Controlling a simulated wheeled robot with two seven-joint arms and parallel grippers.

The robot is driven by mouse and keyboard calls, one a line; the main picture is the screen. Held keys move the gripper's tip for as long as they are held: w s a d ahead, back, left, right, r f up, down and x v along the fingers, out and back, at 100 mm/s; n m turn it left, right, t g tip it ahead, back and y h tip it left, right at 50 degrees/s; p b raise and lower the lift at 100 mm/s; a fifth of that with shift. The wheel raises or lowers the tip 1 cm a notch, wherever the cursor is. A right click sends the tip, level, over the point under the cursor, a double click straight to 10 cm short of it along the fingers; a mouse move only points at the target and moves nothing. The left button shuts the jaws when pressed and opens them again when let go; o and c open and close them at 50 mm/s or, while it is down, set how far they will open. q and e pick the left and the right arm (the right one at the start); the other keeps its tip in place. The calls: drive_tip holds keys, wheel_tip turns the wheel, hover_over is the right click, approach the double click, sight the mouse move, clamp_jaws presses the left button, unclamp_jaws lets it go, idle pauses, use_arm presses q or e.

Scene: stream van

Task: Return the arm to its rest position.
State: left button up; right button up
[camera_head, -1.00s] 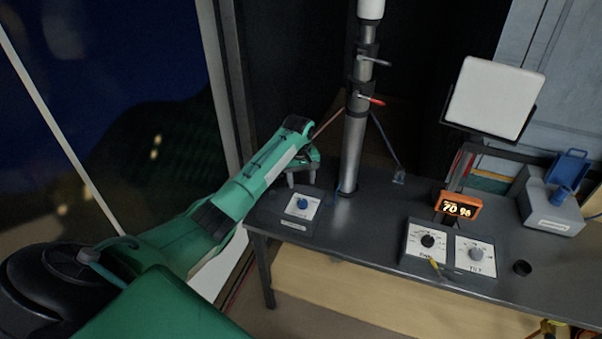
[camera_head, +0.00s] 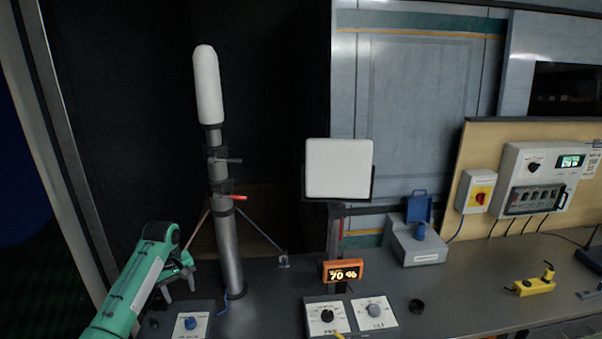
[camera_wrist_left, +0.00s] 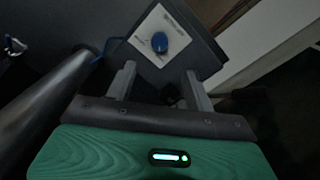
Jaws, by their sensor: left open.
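My left arm (camera_head: 135,293) is green and comes in at the lower left of the head view. Its gripper (camera_head: 179,288) is open and empty, pointing down above the bench, left of the grey mast (camera_head: 228,250). A control box with a blue knob (camera_head: 191,324) lies just in front of and below the gripper. In the left wrist view, the two grey fingers (camera_wrist_left: 162,84) are spread apart, with the blue knob (camera_wrist_left: 159,42) beyond them and nothing between them. The mast tube (camera_wrist_left: 48,110) runs close by on the left there. My right gripper is not in view.
The dark bench (camera_head: 455,275) holds a two-knob box (camera_head: 350,315), an orange display (camera_head: 343,271) reading 70 %, a grey box with a blue lid (camera_head: 417,245) and a yellow device (camera_head: 534,287). A white panel (camera_head: 339,168) stands behind.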

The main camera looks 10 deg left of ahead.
use_arm(q)
drive_tip(key=s+d+f+m+t, duration=0.1)
drive_tip(key=s+d+f+m, duration=0.3)
drive_tip(key=s+d+f, duration=0.45)
drive_tip(key=s+d+f+m, duration=0.35)
drive_tip(key=s+d, duration=0.25)
drive_tip(key=s, duration=0.5)
drive_tip(key=s+d+r+m+t, duration=0.1)
drive_tip(key=s+d+r+m, duration=0.15)
drive_tip(key=s, duration=0.85)
drive_tip(key=s+d+r+m+t, duration=0.1)
drive_tip(key=s+d+r, duration=0.25)
drive_tip(key=s, duration=0.65)
wheel_tip(320, 180, down, 31)
drive_tip(key=g+b, duration=0.1)
drive_tip(key=b, duration=0.2)
drive_tip(key=s+a+f+b, duration=0.1)
drive_tip(key=s+a+f, duration=0.1)
drive_tip(key=s+f, duration=0.8)
drive_tip(key=s+a+f+g+b, duration=0.1)
drive_tip(key=s+a+f, duration=0.1)
drive_tip(key=s+f, duration=0.8)
wheel_tip(320, 180, down, 4)
drive_tip(key=shift+m, duration=0.4)
